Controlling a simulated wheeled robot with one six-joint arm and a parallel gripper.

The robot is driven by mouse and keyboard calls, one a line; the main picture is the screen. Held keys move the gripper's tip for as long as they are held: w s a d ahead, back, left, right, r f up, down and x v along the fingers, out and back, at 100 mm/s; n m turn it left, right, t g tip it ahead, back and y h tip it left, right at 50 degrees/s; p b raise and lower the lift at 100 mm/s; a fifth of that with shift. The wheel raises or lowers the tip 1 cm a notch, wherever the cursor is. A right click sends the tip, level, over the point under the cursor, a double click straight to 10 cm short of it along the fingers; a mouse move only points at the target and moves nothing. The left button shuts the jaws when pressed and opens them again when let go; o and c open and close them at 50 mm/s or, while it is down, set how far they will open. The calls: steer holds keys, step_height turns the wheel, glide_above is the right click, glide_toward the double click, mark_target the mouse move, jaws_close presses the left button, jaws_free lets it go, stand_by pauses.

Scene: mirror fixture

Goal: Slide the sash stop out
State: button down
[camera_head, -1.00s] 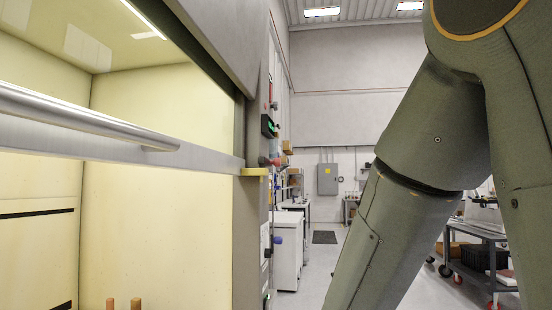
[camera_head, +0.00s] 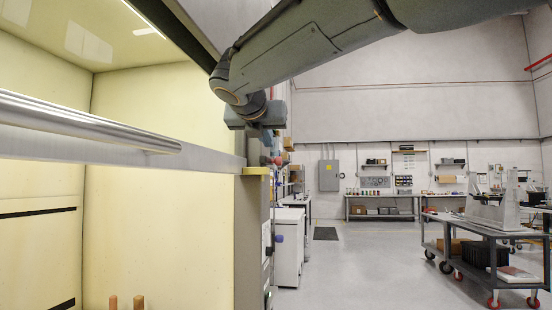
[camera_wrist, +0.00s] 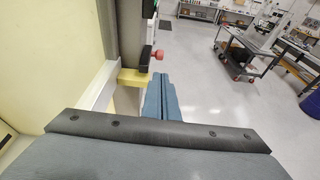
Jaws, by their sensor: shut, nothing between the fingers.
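The yellow block that looks like the sash stop (camera_head: 255,171) sits at the right end of the sash rail (camera_head: 215,162), against the hood's side post (camera_head: 252,225). It also shows in the wrist view (camera_wrist: 131,77), just left of my fingertips. A red knob (camera_wrist: 158,55) sticks out of the post just beyond it. My gripper (camera_head: 270,152) is in front of the post, slightly above and right of the yellow block. In the wrist view my blue-grey fingers (camera_wrist: 159,82) are together and empty. I cannot tell whether they touch the block.
A round sash handle bar (camera_head: 85,120) runs across the hood front. A white cabinet (camera_head: 288,250) stands beyond the post. A wheeled cart (camera_head: 480,250) is at right; open floor lies between.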

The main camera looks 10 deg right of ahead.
mark_target(278, 160)
steer(key=shift+r, duration=0.3)
steer(key=shift+w, duration=0.1)
steer(key=p+x, duration=0.3)
steer(key=x, duration=1.1)
steer(key=w+p, duration=0.1)
steer(key=w+d+p, duration=0.1)
steer(key=w, duration=0.1)
steer(key=w+d+p, duration=0.1)
steer(key=shift+w+r, duration=0.1)
steer(key=shift+w, duration=0.05)
stand_by(0.3)
